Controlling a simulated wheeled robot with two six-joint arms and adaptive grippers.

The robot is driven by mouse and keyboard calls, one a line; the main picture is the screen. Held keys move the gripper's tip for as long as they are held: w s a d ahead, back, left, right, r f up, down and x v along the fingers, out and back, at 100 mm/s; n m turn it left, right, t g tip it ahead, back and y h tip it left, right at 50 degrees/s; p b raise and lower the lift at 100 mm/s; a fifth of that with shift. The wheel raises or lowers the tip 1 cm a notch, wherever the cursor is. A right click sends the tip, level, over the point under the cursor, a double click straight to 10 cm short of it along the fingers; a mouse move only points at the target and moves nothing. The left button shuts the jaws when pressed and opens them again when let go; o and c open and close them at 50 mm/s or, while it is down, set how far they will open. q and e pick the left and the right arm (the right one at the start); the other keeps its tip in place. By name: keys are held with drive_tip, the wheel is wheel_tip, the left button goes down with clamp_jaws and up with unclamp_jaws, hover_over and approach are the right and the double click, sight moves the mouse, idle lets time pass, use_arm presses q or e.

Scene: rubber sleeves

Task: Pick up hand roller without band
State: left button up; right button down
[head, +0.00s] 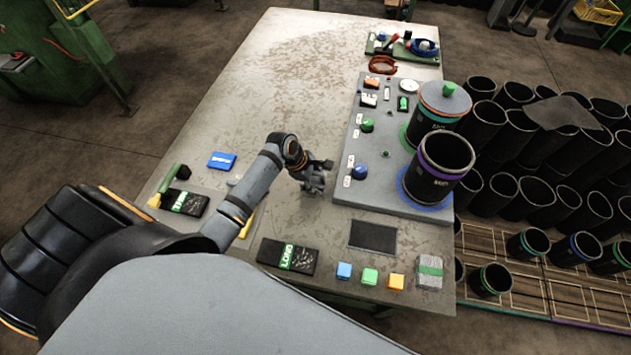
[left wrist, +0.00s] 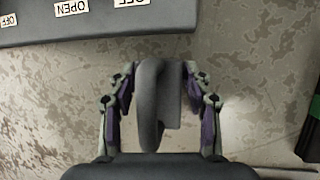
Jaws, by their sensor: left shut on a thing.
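My left gripper (head: 313,183) reaches over the middle of the table, beside the near-left edge of the grey control panel. In the left wrist view its two fingers (left wrist: 160,110) are shut on a dark grey rounded thing (left wrist: 150,95), which looks like the hand roller. I see no coloured band on the part that shows. In the head view the held thing is small and mostly covered by the fingers. My right gripper is not in view.
The grey panel (head: 345,190) carries two black sleeves, one open (head: 437,175) and one lidded (head: 440,115). A green-handled tool (head: 178,172), a blue box (head: 222,160), a LONG box (head: 288,256) and coloured cubes (head: 370,276) lie around. The table's far left is clear.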

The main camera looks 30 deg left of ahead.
use_arm(q)
drive_tip(key=shift+r, duration=0.2)
clamp_jaws()
drive_tip(key=shift+r, duration=0.35)
drive_tip(key=shift+w+r+b, duration=0.1)
drive_tip(key=shift+r+b, duration=0.4)
drive_tip(key=shift+r, duration=0.25)
drive_tip(key=s+a+r+p, duration=0.2)
drive_tip(key=s+r+p, duration=0.2)
drive_tip(key=s+r, duration=0.6)
drive_tip(key=shift+s+a+r, duration=0.2)
drive_tip(key=shift+s+a, duration=0.2)
drive_tip(key=shift+s, duration=1.55)
